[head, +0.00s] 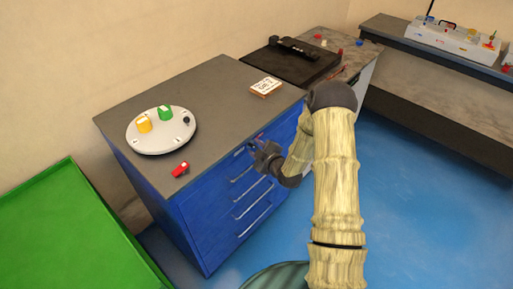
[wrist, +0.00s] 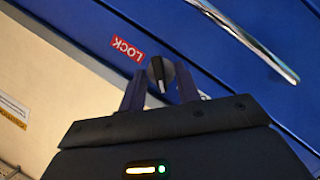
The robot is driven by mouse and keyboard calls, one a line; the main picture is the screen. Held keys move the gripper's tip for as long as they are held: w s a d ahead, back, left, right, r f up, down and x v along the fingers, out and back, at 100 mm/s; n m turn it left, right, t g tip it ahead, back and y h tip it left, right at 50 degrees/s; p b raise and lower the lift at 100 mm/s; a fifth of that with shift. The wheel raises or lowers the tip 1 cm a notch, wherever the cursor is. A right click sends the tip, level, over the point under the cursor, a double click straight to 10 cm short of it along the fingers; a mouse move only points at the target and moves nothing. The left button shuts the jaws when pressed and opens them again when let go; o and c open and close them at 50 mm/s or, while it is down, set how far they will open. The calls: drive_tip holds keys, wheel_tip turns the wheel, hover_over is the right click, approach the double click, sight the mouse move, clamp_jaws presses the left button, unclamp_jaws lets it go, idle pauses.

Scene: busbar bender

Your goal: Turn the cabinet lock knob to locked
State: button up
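The blue cabinet (head: 213,216) stands in the middle of the head view, with drawers and bar handles on its front. The lock knob (wrist: 160,71), dark with a pale pointer line, is on the cabinet's blue front in the wrist view. A red LOCK label (wrist: 128,48) is beside it, upside down in this view. My gripper (wrist: 160,84) is at the knob, one finger on each side of it. The fingers are apart, but I cannot tell whether they press on the knob. In the head view my gripper (head: 262,150) is at the cabinet's upper front and hides the knob.
A drawer handle (wrist: 245,38) runs close to the knob. On the cabinet top are a round white plate (head: 160,141) with yellow and green pieces, a red item (head: 180,169) and a small sign (head: 266,86). A green table (head: 70,235) stands at left. Blue floor is open at right.

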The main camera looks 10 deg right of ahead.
clamp_jaws()
drive_tip(key=shift+m, duration=0.3)
drive_tip(key=m+g, duration=0.1)
drive_tip(key=m+y, duration=0.1)
drive_tip(key=shift+d+r+m+g, duration=0.15)
drive_tip(key=shift+m+g, duration=0.15)
drive_tip(key=shift+g, duration=0.1)
drive_tip(key=m+y+p, duration=0.1)
drive_tip(key=m+g+p, duration=0.1)
drive_tip(key=m, duration=0.1)
drive_tip(key=shift+w+d+r+y, duration=0.1)
drive_tip(key=shift+w+d+y, duration=0.1)
drive_tip(key=shift+y, duration=0.2)
drive_tip(key=m+g+y+p, duration=0.1)
drive_tip(key=m+y+p, duration=0.1)
drive_tip(key=m, duration=0.1)
drive_tip(key=shift+w+d, duration=0.1)
drive_tip(key=shift+d, duration=0.05)
drive_tip(key=m+y, duration=0.1)
drive_tip(key=m+g, duration=0.1)
drive_tip(key=m, duration=0.1)
drive_tip(key=shift+f+y, duration=0.25)
drive_tip(key=shift+y, duration=0.15)
